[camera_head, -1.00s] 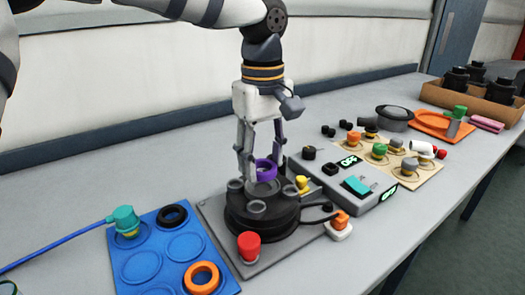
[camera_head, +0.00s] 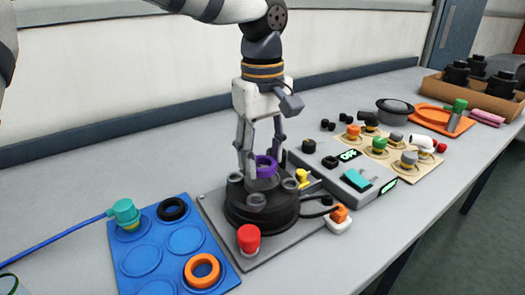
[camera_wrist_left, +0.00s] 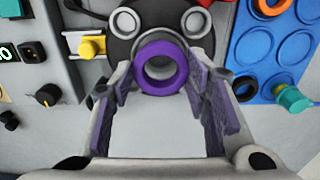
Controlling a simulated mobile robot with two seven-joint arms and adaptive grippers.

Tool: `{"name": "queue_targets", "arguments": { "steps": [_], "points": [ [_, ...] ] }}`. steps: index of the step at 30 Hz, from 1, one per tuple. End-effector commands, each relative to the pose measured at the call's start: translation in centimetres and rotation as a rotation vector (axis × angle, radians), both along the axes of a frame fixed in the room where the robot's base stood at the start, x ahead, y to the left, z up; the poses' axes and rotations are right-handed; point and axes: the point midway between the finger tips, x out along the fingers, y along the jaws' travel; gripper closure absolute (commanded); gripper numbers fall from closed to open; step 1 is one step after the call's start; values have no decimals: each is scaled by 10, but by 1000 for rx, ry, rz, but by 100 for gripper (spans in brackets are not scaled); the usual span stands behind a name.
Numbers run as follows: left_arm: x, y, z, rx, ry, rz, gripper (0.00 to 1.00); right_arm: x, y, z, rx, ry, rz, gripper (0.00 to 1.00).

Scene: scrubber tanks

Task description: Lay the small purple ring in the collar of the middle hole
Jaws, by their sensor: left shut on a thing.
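The small purple ring (camera_head: 265,167) is between the fingertips of my left gripper (camera_head: 261,165), which is shut on it. In the left wrist view the ring (camera_wrist_left: 181,70) faces the camera between the two fingertips (camera_wrist_left: 160,75), with its open middle visible. It is over the centre of the round black tank top (camera_head: 262,215), where the middle hole is. Ring and fingers largely hide the middle collar, so I cannot tell whether the ring touches it. Grey collars (camera_head: 256,202) stand around the centre. My right gripper is not in view.
A red knob (camera_head: 248,238) stands in front of the tank. A blue tray (camera_head: 140,260) with black and orange rings lies to the left. A grey control box (camera_head: 352,200) stands close on the right, with a cable from the tank. The table's front edge is clear.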

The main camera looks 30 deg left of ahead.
Motion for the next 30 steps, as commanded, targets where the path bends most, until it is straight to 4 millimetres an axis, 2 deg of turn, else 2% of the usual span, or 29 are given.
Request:
{"name": "queue_targets", "arguments": {
  "steps": [6, 30],
  "points": [
    [0, 0, -7, 1, 1, 0, 91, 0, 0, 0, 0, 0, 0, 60],
    [0, 0, -14, -1, -1, 0, 91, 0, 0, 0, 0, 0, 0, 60]
  ]
}}
